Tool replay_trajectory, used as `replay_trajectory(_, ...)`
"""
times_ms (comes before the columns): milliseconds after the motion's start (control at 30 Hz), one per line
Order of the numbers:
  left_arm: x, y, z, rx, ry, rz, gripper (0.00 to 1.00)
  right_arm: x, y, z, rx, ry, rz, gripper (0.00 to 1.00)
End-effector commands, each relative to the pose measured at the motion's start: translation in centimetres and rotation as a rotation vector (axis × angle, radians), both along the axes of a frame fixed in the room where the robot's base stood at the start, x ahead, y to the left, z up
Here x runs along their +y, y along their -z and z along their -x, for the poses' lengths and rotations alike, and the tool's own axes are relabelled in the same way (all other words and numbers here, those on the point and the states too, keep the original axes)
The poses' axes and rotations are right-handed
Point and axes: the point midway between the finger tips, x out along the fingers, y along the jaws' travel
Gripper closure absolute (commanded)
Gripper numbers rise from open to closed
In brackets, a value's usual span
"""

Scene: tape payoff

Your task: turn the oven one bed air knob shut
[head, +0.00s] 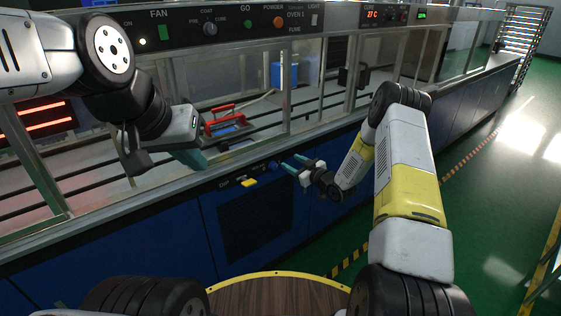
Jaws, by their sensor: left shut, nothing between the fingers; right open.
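On the blue front panel below the oven bed, a small dark blue knob (272,165) sits up and to the right of a yellow handle (249,183). My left gripper (194,160) is shut and empty, up and to the left of the yellow handle, in front of the glazed oven side.
A red-handled tool (222,118) lies on the bed inside. A dark vent grille (255,225) is below the knob. A round wooden top (275,297) is at the bottom. Green floor is clear at right.

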Motion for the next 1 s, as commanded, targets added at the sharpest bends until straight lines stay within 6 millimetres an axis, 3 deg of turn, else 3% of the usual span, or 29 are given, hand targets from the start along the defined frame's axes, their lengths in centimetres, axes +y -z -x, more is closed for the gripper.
replay_trajectory(33,0.0,0.0,0.0,0.000,0.000,0.000,1.00,0.5,1.8,0.7,-0.013,-0.016,-0.032,0.50)
replay_trajectory(100,0.0,0.0,0.0,0.000,0.000,0.000,1.00,1.1,3.3,1.4,-0.039,-0.036,-0.068,0.50)
replay_trajectory(333,0.0,0.0,0.0,0.000,0.000,0.000,1.00,2.1,4.9,2.4,-0.076,-0.062,-0.122,0.50)
replay_trajectory(800,0.0,0.0,0.0,0.000,0.000,0.000,1.00,6.2,4.9,-2.7,-0.077,-0.061,-0.121,0.50)
replay_trajectory(1000,0.0,0.0,0.0,0.000,0.000,0.000,1.00,6.8,4.9,-3.4,-0.074,-0.061,-0.121,0.50)
